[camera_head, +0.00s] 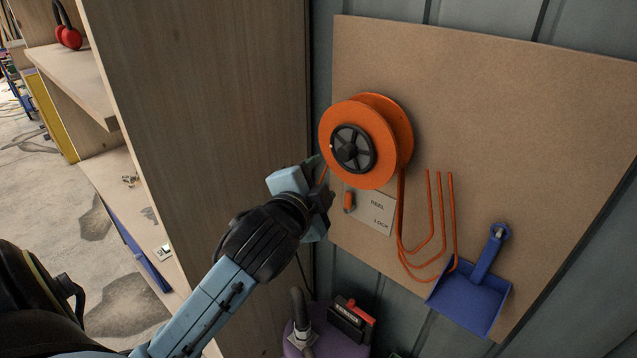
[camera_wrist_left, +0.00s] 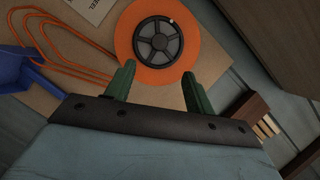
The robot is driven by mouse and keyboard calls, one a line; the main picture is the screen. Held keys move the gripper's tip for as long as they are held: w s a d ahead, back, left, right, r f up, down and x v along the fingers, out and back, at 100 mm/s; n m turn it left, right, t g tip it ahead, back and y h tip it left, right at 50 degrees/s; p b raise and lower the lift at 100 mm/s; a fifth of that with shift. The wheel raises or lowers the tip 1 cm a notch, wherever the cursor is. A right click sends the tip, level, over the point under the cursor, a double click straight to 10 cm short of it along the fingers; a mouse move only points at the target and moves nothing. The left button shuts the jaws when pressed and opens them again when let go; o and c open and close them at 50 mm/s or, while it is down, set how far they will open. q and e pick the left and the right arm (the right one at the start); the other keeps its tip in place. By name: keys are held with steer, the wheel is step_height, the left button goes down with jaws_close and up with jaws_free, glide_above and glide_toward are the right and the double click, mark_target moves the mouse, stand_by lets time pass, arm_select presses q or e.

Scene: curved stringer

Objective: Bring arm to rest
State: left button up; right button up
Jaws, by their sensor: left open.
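My left arm comes in from the lower left of the head view. Its gripper (camera_head: 322,172) is close to the lower left of the orange cable reel (camera_head: 354,112), which is mounted on a brown board. In the left wrist view the two green fingers (camera_wrist_left: 160,85) are spread apart with nothing between them, and the reel (camera_wrist_left: 190,55) lies just beyond them. I cannot tell whether a fingertip touches the reel. Orange cable (camera_head: 430,215) hangs from the reel in long loops. My right gripper is not in view.
The board (camera_head: 540,120) also carries a REEL LOCK plate (camera_head: 380,214) with an orange lever (camera_head: 349,202) and a blue dustpan (camera_head: 472,298). A wooden cabinet side (camera_head: 210,100) stands close to the left of my gripper. A purple vacuum (camera_head: 310,342) stands below.

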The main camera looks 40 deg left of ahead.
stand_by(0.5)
arm_select(q)
steer(key=w+f+g+h+b, duration=0.1)
steer(key=w+f+g+b, duration=0.25)
steer(key=f, duration=1.75)
steer(key=s+d+f+n+g+h+b, duration=0.1)
steer(key=s+f+g+b, duration=0.15)
steer(key=f, duration=1.05)
steer(key=s+f+n+g+h+b, duration=0.1)
steer(key=s+f+b, duration=0.15)
steer(key=f, duration=0.95)
steer(key=s+d+f+n+g+b, duration=0.1)
steer(key=s+f+g+b, duration=0.1)
steer(key=s+f, duration=0.7)
steer(key=s+d+f+n+g+b, duration=0.15)
steer(key=s+f, duration=0.45)
steer(key=f, duration=0.6)
steer(key=s+f+n+g+b, duration=0.1)
steer(key=s+f, duration=0.3)
steer(key=s, duration=0.3)
steer(key=s+d+f+g+h+b, duration=0.1)
steer(key=s+f, duration=0.3)
steer(key=s, duration=0.4)
steer(key=s+f+n+g+b, duration=0.1)
steer(key=s+f+b, duration=0.1)
steer(key=s+f, duration=0.3)
steer(key=s, duration=0.3)
steer(key=shift+d+n+g, duration=0.35)
steer(key=shift+w, duration=0.1)
